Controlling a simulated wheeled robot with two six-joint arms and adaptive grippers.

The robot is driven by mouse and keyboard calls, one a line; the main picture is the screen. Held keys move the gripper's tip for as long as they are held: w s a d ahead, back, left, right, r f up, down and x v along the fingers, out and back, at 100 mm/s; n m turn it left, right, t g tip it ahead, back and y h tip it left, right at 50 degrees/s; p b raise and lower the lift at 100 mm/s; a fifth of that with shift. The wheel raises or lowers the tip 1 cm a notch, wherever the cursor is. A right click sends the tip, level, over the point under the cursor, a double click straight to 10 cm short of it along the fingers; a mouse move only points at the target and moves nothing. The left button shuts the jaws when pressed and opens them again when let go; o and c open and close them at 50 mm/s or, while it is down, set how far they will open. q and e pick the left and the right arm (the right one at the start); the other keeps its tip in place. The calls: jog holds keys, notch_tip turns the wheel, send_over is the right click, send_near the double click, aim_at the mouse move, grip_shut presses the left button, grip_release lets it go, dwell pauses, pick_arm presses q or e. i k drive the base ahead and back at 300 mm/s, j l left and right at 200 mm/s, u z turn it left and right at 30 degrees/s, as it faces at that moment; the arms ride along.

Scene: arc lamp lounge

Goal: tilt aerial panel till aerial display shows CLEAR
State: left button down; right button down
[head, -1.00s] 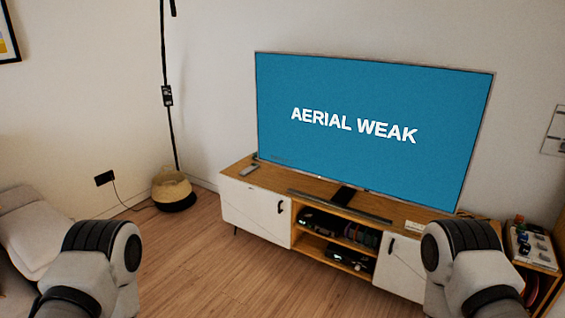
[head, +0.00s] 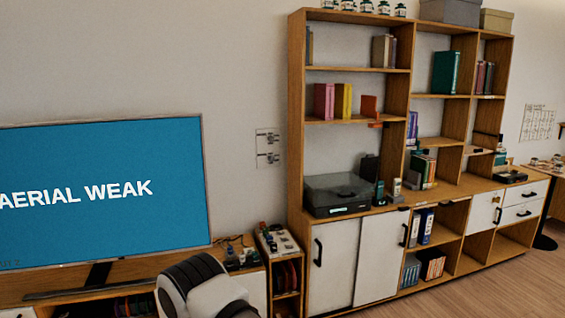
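The aerial display (head: 100,215) is a large screen at the left of the head view, cut off by the picture's left edge. It is blue and reads AERIAL WEAK in white letters. It stands on a wooden TV bench (head: 150,265). I cannot pick out an aerial panel for certain. Part of my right arm shows at the bottom, in front of the bench's right end, but its gripper is out of the picture. My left arm and gripper are not in view.
A tall wooden shelf unit (head: 297,120) with books, a turntable (head: 337,194) and cabinet doors fills the middle and right. A small rack (head: 278,243) with a panel of knobs on top stands between bench and shelf. Open floor (head: 490,288) shows at lower right.

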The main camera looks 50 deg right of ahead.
aim_at(369, 165)
jog(key=z, duration=2.2)
